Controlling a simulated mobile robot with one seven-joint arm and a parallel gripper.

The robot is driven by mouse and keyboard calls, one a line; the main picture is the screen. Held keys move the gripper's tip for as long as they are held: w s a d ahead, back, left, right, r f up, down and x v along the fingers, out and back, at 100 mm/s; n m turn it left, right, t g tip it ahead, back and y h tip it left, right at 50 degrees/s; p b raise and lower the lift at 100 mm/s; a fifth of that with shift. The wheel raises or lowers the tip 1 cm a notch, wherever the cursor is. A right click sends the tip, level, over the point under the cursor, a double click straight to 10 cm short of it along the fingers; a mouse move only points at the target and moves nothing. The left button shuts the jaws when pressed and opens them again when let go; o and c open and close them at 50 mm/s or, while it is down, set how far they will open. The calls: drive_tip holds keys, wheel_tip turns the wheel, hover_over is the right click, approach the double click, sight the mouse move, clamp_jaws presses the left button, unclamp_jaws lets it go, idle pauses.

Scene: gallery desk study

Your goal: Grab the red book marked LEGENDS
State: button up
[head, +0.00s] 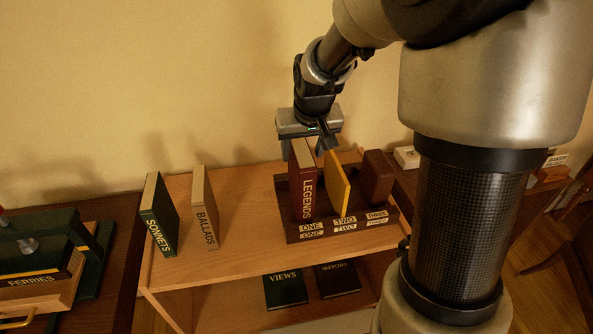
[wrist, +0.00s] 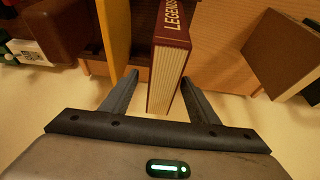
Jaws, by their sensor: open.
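The red book marked LEGENDS (head: 307,188) stands upright in the slot labelled ONE of a dark wooden rack (head: 282,200) on the wooden shelf unit. It also shows in the wrist view (wrist: 170,60), with its page edges toward the camera. My gripper (head: 307,146) is above the back of the rack at the top of this book. In the wrist view its two fingers (wrist: 158,92) are apart, one on each side of the book's near end. The right finger looks close to the cover; I cannot tell whether it touches.
SONNETS (head: 159,215) and BALLADS (head: 204,207) stand to the left. VIEWS (head: 285,287) and SKETCHES (head: 337,279) lie on the lower shelf. The wall is close behind.

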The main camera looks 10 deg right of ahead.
drive_tip(key=x, duration=0.4)
drive_tip(key=shift+w+a, duration=0.1)
drive_tip(key=shift+a, duration=0.1)
drive_tip(key=shift+f+b, duration=0.3)
drive_tip(key=shift+b, duration=0.05)
idle(0.4)
clamp_jaws()
drive_tip(key=shift+r, duration=0.1)
